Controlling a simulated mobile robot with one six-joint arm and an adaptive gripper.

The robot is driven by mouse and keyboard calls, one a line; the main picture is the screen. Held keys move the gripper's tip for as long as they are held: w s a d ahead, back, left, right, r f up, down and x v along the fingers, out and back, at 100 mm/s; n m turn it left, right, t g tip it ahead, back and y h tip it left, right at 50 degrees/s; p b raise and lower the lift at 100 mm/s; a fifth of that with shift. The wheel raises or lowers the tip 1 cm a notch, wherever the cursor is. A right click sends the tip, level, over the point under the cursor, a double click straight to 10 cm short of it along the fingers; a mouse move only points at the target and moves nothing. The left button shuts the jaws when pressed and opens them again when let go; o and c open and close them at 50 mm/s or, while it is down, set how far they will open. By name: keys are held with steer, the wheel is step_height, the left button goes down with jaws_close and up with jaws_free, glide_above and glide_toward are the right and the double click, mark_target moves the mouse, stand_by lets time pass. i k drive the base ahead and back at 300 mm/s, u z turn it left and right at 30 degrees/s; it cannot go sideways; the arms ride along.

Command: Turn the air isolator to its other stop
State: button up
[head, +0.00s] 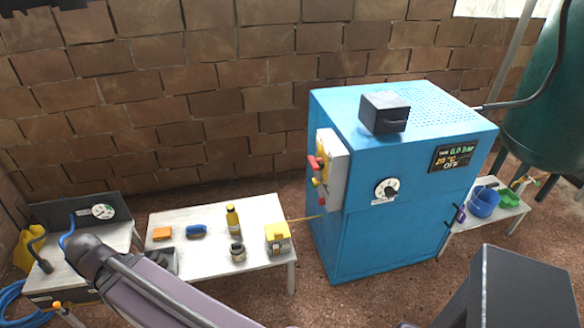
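No label that I can read names the air isolator. A grey panel (336,168) on the left side of the blue cabinet (390,240) carries a red handle (314,163), with small yellow and green parts near it. A round black and white dial (386,189) is on the cabinet's front. A purple handle (460,213) is at the cabinet's right edge. I cannot tell which of these is the isolator, or its stop position. My arm crosses the lower left, well apart from the cabinet. My gripper is not visible.
A white table (215,213) holds a yellow bottle (233,221), an orange block (162,233), a blue item (197,231) and a yellow-topped box (278,237). A right-hand table holds a blue bucket (484,202). A green tank (545,110) stands behind. Floor before the cabinet is partly clear.

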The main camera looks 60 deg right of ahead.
mark_target(316, 165)
steer(key=z, duration=0.35)
steer(key=k, duration=0.1)
steer(key=z, duration=0.4)
steer(key=i, duration=0.15)
steer(key=z, duration=0.9)
